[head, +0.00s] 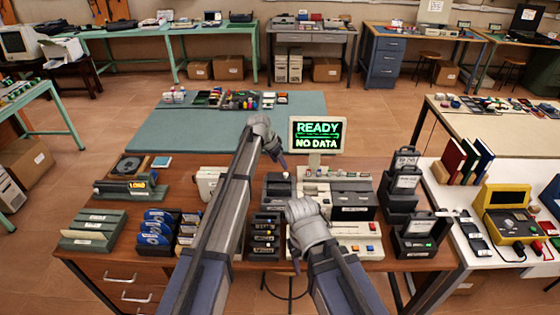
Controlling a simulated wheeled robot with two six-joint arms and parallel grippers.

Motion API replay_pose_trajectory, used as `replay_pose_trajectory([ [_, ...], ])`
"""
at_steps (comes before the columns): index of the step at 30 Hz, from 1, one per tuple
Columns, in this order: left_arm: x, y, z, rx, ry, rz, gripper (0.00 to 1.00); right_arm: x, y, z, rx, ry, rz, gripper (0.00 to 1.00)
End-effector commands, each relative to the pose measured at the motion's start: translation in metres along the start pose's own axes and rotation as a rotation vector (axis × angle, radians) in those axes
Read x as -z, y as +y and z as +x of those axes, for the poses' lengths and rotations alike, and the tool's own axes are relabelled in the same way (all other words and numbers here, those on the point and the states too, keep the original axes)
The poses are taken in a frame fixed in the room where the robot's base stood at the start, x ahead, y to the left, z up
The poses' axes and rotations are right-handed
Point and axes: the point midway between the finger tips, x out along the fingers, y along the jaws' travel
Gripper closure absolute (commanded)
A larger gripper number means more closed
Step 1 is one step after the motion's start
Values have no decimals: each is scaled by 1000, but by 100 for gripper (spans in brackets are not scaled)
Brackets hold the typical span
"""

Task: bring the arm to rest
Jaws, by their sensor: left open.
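My left arm reaches in from the bottom left across the wooden desk (85,258). My left gripper (279,158) is at its far end, above the desk's back edge, left of the monitor (317,135) that reads "READY NO DATA". It is open, and I see nothing held in it. My right arm is bent low in front of the desk. The right gripper (295,262) is mostly hidden behind its grey wrist, near the front of the beige machine (350,232); whether its jaws are open I cannot tell.
A yellow case (505,212) sits on the white table at right. The green mat (190,130) behind has free room.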

Motion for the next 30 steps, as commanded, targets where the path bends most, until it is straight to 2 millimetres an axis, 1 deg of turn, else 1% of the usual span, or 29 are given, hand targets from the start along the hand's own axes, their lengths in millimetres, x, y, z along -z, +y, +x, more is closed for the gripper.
replay_pose_trajectory([
  [10, -1, 1, 1, 0, -1, -1, 43, 0, 0, 1, 0, 0, 0, 50],
  [12, -9, 11, 0, -2, -11, -7, 43, 0, 0, 2, 0, 0, 0, 50],
  [14, -23, 28, -2, -5, -31, -22, 43, 0, 0, 4, 0, 0, 0, 50],
  [17, -63, 74, -8, -7, -92, -69, 43, 1, -1, 10, 0, 0, 0, 50],
  [18, -83, 96, -12, -5, -123, -96, 43, 1, -1, 12, 0, 0, 0, 50],
  [20, -116, 128, -19, 3, -174, -139, 43, 1, -2, 16, 0, 0, 1, 50],
  [21, -138, 148, -24, 11, -208, -168, 43, 1, -2, 18, 0, 0, 1, 50],
  [23, -170, 175, -32, 27, -258, -213, 43, 1, -2, 21, 0, 0, 1, 50],
  [24, -191, 191, -37, 41, -288, -241, 43, 1, -2, 23, 0, 0, 1, 50],
  [26, -220, 213, -46, 62, -331, -282, 43, 2, -2, 26, 0, 0, 1, 50],
  [27, -238, 225, -51, 79, -356, -308, 43, 2, -3, 27, 0, 0, 1, 50],
  [30, -275, 249, -63, 115, -408, -363, 43, 2, -3, 30, 0, 0, 1, 50],
])
